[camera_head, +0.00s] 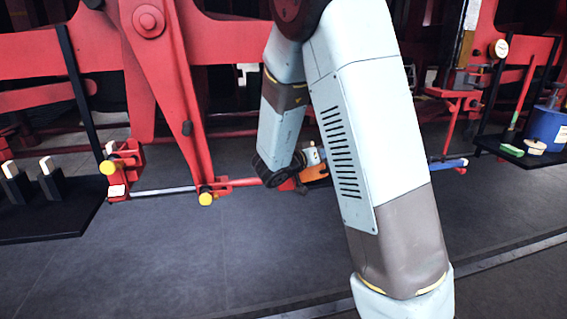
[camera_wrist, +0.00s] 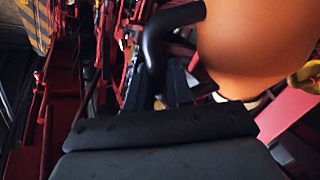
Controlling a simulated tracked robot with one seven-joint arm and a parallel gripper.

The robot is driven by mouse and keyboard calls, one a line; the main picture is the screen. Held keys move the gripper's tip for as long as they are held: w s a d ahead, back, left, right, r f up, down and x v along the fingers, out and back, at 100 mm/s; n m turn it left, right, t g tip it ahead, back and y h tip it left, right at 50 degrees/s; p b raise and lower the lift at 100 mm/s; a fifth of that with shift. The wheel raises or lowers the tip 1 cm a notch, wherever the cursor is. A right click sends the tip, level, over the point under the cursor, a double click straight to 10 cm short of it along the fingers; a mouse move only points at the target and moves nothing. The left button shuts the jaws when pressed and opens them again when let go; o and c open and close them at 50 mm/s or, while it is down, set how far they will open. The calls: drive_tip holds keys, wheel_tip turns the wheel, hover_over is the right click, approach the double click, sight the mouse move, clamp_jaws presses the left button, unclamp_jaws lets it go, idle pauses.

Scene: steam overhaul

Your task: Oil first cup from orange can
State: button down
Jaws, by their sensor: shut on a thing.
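The orange can (camera_wrist: 255,45) fills the upper right of the wrist view, with a black curved handle (camera_wrist: 155,45) on its left. My gripper (camera_wrist: 172,88) is shut on this handle; the exact contact is partly hidden. In the head view a small part of the orange can (camera_head: 316,173) shows beside my gripper (camera_head: 300,168), in front of the red linkage and mostly behind my arm. Yellow round caps, which may be oil cups, sit on the red linkage at the left (camera_head: 107,167) and lower middle (camera_head: 206,198). Which is the first cup I cannot tell. The can's spout tip is hidden.
Red rods and levers (camera_head: 155,90) stand close around the gripper. A dark shelf (camera_head: 40,220) with small blocks is at the left. A shelf at the right holds a blue container (camera_head: 547,127) and a green brush (camera_head: 511,150). The grey floor (camera_head: 250,265) in front is clear.

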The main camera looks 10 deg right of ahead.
drive_tip(key=shift+s+d+f+m+t+h, duration=0.15)
drive_tip(key=shift+s+f+m, duration=0.1)
drive_tip(key=shift+f+m, duration=0.6)
drive_tip(key=shift+s+a+f+m+t+h, duration=0.1)
drive_tip(key=shift+s+f+m+t+h, duration=0.1)
drive_tip(key=shift+f+m, duration=0.65)
drive_tip(key=shift+d+r, duration=0.15)
drive_tip(key=shift+r, duration=0.15)
drive_tip(key=s+d+r, duration=0.2)
drive_tip(key=s+d, duration=0.4)
drive_tip(key=d, duration=0.3)
drive_tip(key=shift+a, duration=0.15)
drive_tip(key=w+a, duration=0.2)
drive_tip(key=a, duration=0.1)
drive_tip(key=w+a+f, duration=0.1)
drive_tip(key=w+a, duration=0.1)
drive_tip(key=a, duration=0.1)
drive_tip(key=w+a+f, duration=0.1)
drive_tip(key=w+a, duration=0.1)
drive_tip(key=a, duration=0.1)
